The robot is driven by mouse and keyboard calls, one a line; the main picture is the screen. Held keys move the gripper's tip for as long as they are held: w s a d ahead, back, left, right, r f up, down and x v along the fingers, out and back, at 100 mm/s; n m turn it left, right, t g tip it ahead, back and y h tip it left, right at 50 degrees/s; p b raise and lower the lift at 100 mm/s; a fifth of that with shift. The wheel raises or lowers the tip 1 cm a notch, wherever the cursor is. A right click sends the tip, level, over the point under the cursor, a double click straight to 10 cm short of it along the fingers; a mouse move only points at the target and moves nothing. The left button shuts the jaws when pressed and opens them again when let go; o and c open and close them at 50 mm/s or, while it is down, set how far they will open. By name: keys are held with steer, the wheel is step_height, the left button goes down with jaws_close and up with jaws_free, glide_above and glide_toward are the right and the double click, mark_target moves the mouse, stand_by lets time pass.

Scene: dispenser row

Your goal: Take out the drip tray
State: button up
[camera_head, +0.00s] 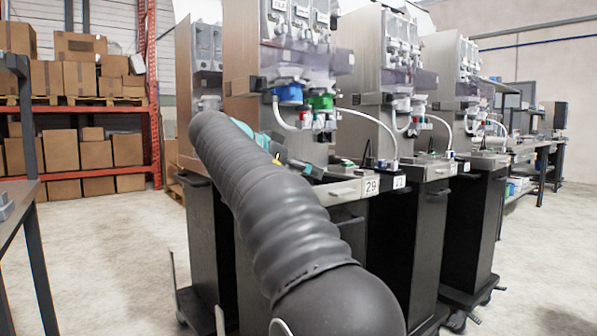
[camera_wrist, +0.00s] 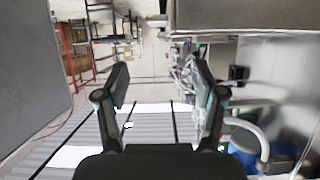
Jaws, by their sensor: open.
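A row of dispensers (camera_head: 290,55) stands in the head view, each on a black cabinet. A pale grey tray-like front (camera_head: 338,191) with a label 29 sits on the nearest cabinet, below blue and green caps and a white hose. I cannot tell for sure whether it is the drip tray. My grey sleeved arm covers much of the nearest dispenser and hides most of my gripper. In the wrist view my gripper (camera_wrist: 160,82) is open, with nothing between its fingers. A blue cap (camera_wrist: 262,163) and white hose (camera_wrist: 248,132) show at right, beside the gripper.
Further dispensers (camera_head: 400,60) stand close behind the nearest one. A table edge (camera_head: 18,200) is at far left. An orange shelf (camera_head: 152,100) with cartons (camera_head: 82,80) stands at the back. The floor (camera_head: 100,260) at left is mostly free.

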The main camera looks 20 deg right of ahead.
mark_target(339, 191)
steer(key=x, duration=1.2)
steer(key=shift+f+b, duration=0.1)
steer(key=shift+b, duration=0.3)
steer(key=c, duration=1.1)
jaws_close()
steer(key=shift+s+r, duration=0.1)
steer(key=shift+r, duration=0.25)
